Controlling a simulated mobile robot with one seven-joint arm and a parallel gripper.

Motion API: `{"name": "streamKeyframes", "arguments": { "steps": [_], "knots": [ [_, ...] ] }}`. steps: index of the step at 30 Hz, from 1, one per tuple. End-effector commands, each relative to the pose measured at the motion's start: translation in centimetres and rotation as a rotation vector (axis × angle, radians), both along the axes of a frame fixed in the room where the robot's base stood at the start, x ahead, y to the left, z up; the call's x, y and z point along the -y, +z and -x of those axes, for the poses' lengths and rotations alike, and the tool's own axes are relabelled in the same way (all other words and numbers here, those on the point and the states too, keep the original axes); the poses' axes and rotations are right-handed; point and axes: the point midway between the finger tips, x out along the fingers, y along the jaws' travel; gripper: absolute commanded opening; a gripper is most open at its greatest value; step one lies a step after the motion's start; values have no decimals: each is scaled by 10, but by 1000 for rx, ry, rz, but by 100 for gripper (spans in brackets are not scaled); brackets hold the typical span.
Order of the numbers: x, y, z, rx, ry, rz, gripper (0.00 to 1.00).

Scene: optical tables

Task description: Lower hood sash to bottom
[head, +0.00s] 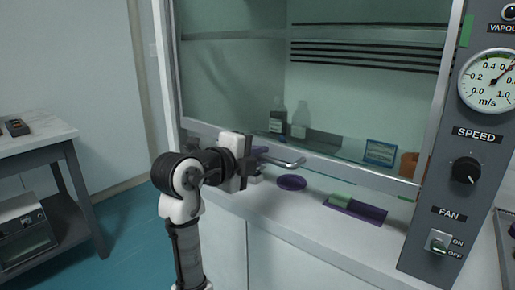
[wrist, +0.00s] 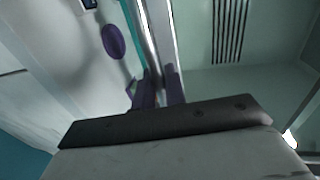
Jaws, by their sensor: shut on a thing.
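The hood sash is a large glass pane with a pale bottom rail (head: 340,173) that slopes across the head view. A metal bar handle (head: 290,163) stands out from this rail. My gripper (head: 259,155) is at the left end of the handle and shut on it. In the wrist view, the two purple fingers of my gripper (wrist: 159,88) sit on either side of the handle (wrist: 144,35), beside the sash rail (wrist: 163,35). The rail looks low, near the worktop. The gap beneath it cannot be judged exactly, and my gripper hides part of its left side.
On the worktop in front of the sash are a purple dish (head: 291,182) and a purple tray (head: 368,212) with a green block (head: 341,198). Bottles (head: 277,120) and an orange container (head: 409,165) stand behind the glass. A control panel (head: 459,150) flanks the right side.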

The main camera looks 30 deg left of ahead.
Motion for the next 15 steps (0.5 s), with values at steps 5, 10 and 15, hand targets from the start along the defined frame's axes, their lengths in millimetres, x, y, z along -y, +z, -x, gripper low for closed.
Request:
{"name": "streamKeyframes", "arguments": {
  "steps": [5,10,15],
  "knots": [
    [0,-52,0,-3,-2,2,0],
    [0,-74,0,-1,-1,0,0],
    [0,-84,0,-1,-1,1,0]
  ]
}}
